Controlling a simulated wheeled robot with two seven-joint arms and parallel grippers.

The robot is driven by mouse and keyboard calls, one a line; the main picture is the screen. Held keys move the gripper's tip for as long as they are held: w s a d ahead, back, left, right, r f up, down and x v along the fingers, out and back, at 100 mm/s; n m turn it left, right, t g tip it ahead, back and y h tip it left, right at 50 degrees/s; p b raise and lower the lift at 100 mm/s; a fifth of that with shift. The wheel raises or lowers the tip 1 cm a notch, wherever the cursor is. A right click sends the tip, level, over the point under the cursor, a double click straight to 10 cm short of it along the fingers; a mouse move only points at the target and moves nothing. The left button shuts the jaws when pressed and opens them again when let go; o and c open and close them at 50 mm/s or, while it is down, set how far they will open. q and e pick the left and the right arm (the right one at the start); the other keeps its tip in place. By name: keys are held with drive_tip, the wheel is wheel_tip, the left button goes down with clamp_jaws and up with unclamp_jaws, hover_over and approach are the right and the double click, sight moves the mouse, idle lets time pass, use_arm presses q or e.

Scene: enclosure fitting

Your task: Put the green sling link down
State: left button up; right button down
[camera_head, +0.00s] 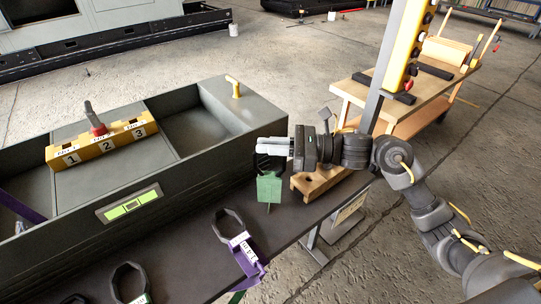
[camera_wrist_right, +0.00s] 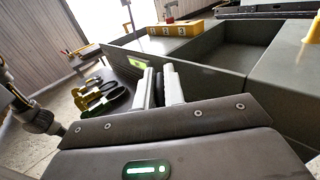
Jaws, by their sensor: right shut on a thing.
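My right gripper (camera_head: 272,147) reaches in from the right in the head view, beside the near right corner of the grey enclosure. It is shut on the green sling link (camera_head: 269,188), whose green tag hangs below the fingers above the dark bench edge. My left gripper is not in view.
A purple sling link (camera_head: 244,256) and another dark ring link (camera_head: 129,283) lie on the dark bench. The grey enclosure (camera_head: 215,158) holds a yellow numbered block (camera_head: 101,145). A wooden block (camera_head: 315,185) sits at the bench's right end.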

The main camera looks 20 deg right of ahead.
sight(269, 184)
use_arm(q)
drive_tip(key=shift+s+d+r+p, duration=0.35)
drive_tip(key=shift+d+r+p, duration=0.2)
drive_tip(key=shift+p, duration=0.05)
use_arm(e)
drive_tip(key=f, duration=0.1)
drive_tip(key=w+f, duration=0.1)
drive_tip(key=f, duration=0.1)
drive_tip(key=d+f, duration=0.1)
drive_tip(key=f, duration=0.1)
drive_tip(key=shift+w+f, duration=0.2)
drive_tip(key=shift+w, duration=0.2)
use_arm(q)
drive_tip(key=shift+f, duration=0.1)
use_arm(e)
drive_tip(key=shift+f, duration=0.1)
